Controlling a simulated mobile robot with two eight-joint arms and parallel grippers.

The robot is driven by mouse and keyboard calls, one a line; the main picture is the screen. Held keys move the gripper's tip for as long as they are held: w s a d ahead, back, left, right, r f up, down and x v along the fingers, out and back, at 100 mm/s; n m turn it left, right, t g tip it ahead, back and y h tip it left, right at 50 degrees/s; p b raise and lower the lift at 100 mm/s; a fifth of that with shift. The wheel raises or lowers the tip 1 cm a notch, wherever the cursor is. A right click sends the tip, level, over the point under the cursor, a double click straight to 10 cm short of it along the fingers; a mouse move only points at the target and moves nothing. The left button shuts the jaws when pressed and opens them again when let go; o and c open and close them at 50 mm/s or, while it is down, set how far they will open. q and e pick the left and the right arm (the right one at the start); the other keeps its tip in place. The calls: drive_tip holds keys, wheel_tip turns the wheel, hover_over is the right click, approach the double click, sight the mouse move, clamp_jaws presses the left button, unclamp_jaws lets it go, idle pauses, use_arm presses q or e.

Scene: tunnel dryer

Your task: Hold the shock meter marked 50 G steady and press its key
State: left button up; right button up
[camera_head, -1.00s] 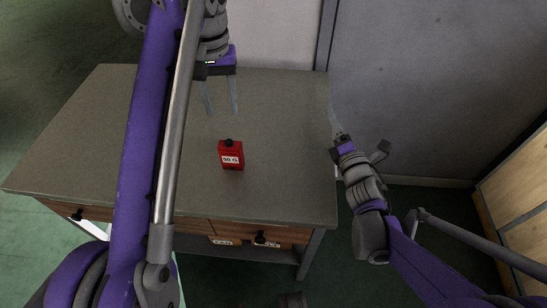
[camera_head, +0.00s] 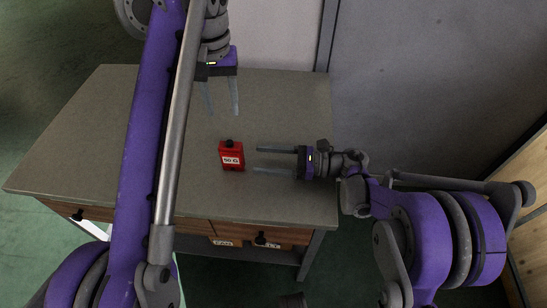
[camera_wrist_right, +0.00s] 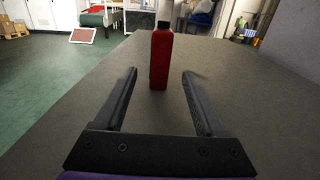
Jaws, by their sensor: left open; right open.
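The red shock meter (camera_head: 231,165) stands upright on the grey table, with a white label reading 50 G facing my head camera and a black key (camera_head: 229,143) on top. My left gripper (camera_head: 222,112) is open, pointing down above the table behind the meter, apart from it. My right gripper (camera_head: 256,159) is open and level, just right of the meter, its fingers pointing at it. In the right wrist view the meter (camera_wrist_right: 161,60) stands ahead of the fingertips, between their lines and a little left of centre; the fingers do not touch it.
The table top (camera_head: 100,150) is otherwise clear. Drawers with dark knobs (camera_head: 260,238) are under its front edge, with labelled objects below. A grey wall (camera_head: 430,80) rises behind and to the right. Other equipment shows far off in the wrist view.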

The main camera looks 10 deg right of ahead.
sight(243, 157)
drive_tip(key=x, duration=0.8)
drive_tip(key=shift+w+a, duration=0.15)
drive_tip(key=shift+a, duration=0.2)
clamp_jaws()
use_arm(q)
clamp_jaws()
idle(1.5)
